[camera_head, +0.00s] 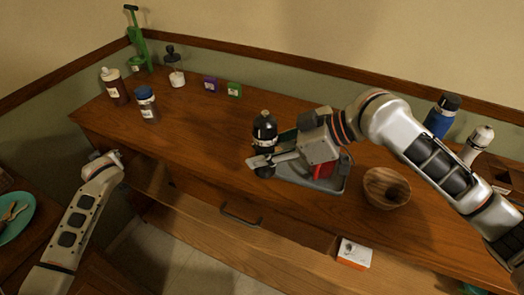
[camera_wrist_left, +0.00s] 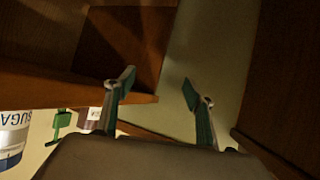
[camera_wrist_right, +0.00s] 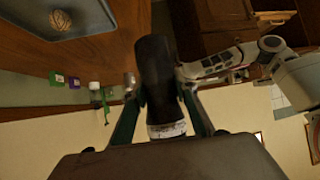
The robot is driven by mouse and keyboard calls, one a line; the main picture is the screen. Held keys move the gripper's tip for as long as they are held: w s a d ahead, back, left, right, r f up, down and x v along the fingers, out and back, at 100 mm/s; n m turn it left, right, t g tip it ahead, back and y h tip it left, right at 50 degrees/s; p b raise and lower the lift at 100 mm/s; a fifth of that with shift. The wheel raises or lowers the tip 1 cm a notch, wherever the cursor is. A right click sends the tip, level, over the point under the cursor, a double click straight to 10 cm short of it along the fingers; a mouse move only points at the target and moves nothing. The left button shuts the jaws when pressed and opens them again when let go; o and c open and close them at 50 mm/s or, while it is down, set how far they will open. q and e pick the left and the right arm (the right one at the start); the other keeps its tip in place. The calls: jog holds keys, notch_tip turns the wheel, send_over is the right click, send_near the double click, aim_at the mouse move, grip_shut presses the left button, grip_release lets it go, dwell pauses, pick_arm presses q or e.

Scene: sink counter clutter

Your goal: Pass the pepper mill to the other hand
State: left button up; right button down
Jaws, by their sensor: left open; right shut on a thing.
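The black pepper mill (camera_head: 264,128) stands roughly upright in my right gripper (camera_head: 264,160), above the front of the counter. In the right wrist view the dark mill (camera_wrist_right: 155,75) sits between the two fingers of the right gripper (camera_wrist_right: 158,95), with a pale labelled band near the palm. My left gripper (camera_head: 108,158) is off the counter's left front edge, well apart from the mill. In the left wrist view the left gripper (camera_wrist_left: 158,85) is open with nothing between its fingers, and the mill is not in that view.
Bottles (camera_head: 116,90) and small boxes (camera_head: 234,90) stand at the back left. A blue bottle (camera_head: 440,117) stands at the right. The counter's left-middle is clear.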

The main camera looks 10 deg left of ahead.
pick_arm(q)
jog(key=s+d+f+m+t+h, duration=0.1)
jog(key=s+d+f+m+h, duration=0.3)
jog(key=d+f, duration=0.45)
jog(key=s+d+f+m+h, duration=0.2)
jog(key=s+d+f+m, duration=0.3)
jog(key=d, duration=0.6)
jog(key=s+d+m+h, duration=0.2)
jog(key=s+d, duration=0.5)
jog(key=d, duration=0.3)
jog(key=s+d+m+t+h, duration=0.1)
jog(key=s+d+m+h, duration=0.2)
jog(key=s+d, duration=0.5)
jog(key=shift+s+d+m+t, duration=0.3)
jog(key=shift+d, duration=0.85)
